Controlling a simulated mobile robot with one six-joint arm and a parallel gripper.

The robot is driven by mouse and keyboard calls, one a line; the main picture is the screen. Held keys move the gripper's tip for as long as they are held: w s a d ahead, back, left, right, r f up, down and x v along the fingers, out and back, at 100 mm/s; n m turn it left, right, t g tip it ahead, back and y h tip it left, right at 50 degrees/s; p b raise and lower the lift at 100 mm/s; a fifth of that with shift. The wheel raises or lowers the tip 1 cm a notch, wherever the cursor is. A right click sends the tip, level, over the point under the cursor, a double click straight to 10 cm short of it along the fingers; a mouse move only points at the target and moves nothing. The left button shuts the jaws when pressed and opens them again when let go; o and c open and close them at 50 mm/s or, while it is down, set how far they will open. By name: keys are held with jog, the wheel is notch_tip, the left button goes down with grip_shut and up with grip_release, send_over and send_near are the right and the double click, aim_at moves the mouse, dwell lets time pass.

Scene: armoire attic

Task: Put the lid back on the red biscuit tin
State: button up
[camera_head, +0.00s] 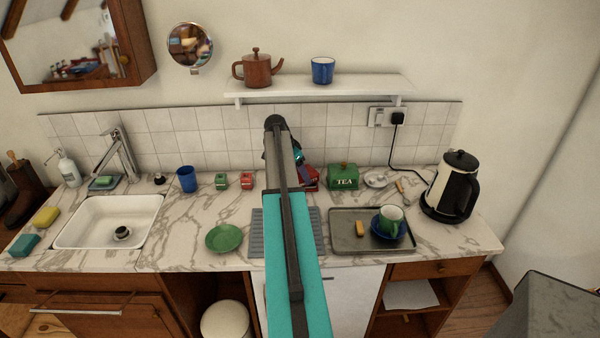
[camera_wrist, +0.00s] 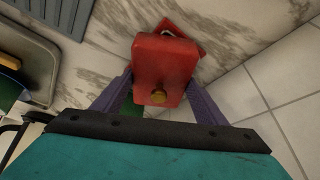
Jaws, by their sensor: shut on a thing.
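My gripper (camera_wrist: 161,80) is shut on a red lid (camera_wrist: 165,60) with a small brass-coloured knob, one purple finger on each side. Another red piece (camera_wrist: 183,32), apparently the red biscuit tin, shows just beyond the lid and is mostly hidden by it. I cannot tell whether the two touch. In the head view, my arm hides most of the gripper; red surfaces, apparently the tin (camera_head: 311,181), show on the counter just right of the arm, near the tiled wall.
A green TEA tin (camera_head: 343,177) stands close on the right. Further right are a dark tray (camera_head: 345,240) with a bowl and cup, and a kettle (camera_head: 452,187). A grey ribbed mat (camera_head: 257,240) lies in front. Small red (camera_head: 247,181) and green (camera_head: 221,181) items stand left.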

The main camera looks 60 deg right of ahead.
jog(key=o, duration=1.5)
jog(key=shift+c, duration=0.2)
jog(key=shift+r, duration=0.15)
jog(key=shift+r+p, duration=1.15)
jog(key=shift+r, duration=1.75)
jog(key=shift+d+r, duration=0.1)
jog(key=shift+r, duration=0.6)
jog(key=shift+w+r+p, duration=0.1)
jog(key=shift+r+p, duration=0.05)
jog(key=shift+p, duration=0.15)
grip_shut()
jog(key=shift+d, duration=0.1)
jog(key=shift+f+b, duration=0.4)
jog(key=shift+f, duration=0.25)
